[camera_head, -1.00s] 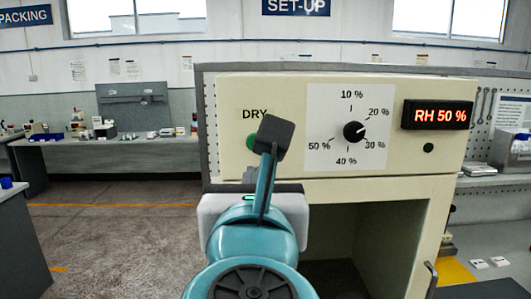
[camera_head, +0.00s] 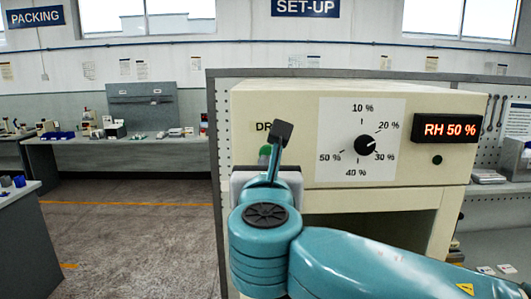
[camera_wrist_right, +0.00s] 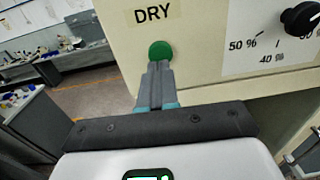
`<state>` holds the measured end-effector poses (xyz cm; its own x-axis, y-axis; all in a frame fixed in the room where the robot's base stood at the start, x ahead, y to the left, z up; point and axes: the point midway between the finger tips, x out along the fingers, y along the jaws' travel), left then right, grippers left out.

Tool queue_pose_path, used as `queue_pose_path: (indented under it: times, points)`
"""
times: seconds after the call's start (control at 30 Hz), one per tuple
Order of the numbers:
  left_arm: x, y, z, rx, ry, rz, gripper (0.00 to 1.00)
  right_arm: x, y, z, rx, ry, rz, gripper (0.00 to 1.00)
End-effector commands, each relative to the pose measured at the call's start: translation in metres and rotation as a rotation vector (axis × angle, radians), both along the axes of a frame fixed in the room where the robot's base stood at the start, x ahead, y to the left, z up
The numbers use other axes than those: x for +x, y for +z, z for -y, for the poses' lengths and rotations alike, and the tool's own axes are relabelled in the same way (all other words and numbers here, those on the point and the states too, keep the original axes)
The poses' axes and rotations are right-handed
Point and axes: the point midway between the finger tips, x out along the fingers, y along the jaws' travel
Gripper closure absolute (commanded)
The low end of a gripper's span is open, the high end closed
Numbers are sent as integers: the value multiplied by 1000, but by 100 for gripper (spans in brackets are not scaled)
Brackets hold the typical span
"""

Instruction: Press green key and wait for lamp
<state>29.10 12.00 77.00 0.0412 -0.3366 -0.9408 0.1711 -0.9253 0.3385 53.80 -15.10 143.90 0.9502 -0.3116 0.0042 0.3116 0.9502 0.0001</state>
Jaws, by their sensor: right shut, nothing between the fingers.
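The green key (camera_head: 265,151) is a round button under the DRY label on the cream cabinet's front, partly hidden by my gripper. In the right wrist view the green key (camera_wrist_right: 160,49) shows just beyond my fingertips. My right gripper (camera_head: 281,132) is shut and empty, with its fingers pointing at the key. In the wrist view the tips (camera_wrist_right: 157,68) overlap the key's lower edge; I cannot tell whether they touch it. A small round lamp (camera_head: 437,160) below the display is dark green and looks unlit. My left gripper is out of view.
Below is an open bay. A bench (camera_head: 120,152) stands at the far left, with clear floor (camera_head: 130,225) before it.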

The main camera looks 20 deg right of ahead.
Motion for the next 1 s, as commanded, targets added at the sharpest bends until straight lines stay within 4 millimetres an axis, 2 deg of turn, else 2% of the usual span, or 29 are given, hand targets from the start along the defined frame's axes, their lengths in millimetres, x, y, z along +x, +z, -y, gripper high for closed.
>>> queue_pose_path:
  times: [0.1, 0.3, 1.0]
  points:
    - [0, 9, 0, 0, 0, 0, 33, 16, 2, 5, 0, -1, -1, 100]
    - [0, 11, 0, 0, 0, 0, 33, 28, 1, 9, 0, 0, 0, 100]
    - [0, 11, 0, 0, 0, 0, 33, 31, 0, 10, 0, 1, 0, 100]
